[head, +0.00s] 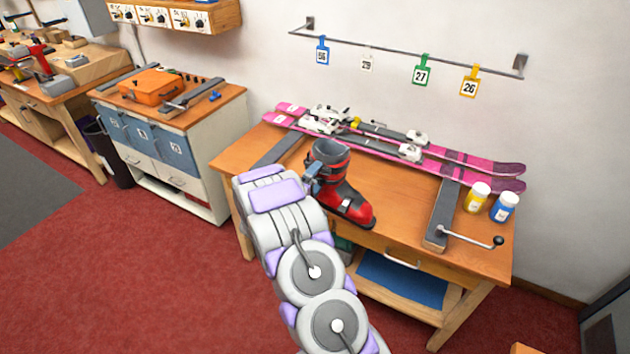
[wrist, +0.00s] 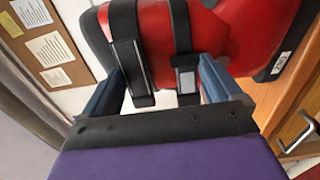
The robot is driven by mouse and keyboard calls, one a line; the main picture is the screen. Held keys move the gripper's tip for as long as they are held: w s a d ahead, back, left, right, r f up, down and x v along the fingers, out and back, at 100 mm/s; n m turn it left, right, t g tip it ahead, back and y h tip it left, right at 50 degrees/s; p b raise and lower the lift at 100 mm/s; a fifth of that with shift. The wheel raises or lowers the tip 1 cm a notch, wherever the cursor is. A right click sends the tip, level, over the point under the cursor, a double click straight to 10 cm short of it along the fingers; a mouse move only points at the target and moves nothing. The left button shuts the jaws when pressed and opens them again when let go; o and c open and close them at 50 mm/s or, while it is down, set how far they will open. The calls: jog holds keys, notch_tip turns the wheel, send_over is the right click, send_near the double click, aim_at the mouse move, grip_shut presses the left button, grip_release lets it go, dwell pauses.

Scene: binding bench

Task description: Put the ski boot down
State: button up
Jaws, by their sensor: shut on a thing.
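A red and black ski boot (head: 343,190) is upright at the front edge of the wooden bench (head: 395,210) in the head view, toe pointing to the lower right. My gripper (head: 313,178) is shut on the boot's upper part from the left. In the wrist view the boot (wrist: 215,35) fills the top middle, with dark straps across its red shell, and the two blue-grey fingers of my gripper (wrist: 160,88) are on either side of it. I cannot tell whether the sole touches the bench top.
Pink skis (head: 470,168) with bindings lie along the back of the bench. A grey vise bar (head: 443,215) with a crank handle, a yellow bottle (head: 477,198) and a blue bottle (head: 503,208) are at the right. Bare wood lies right of the boot.

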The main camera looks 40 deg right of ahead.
jog(key=shift+r, duration=0.1)
jog(key=o, duration=1.7)
jog(key=shift+o, duration=0.2)
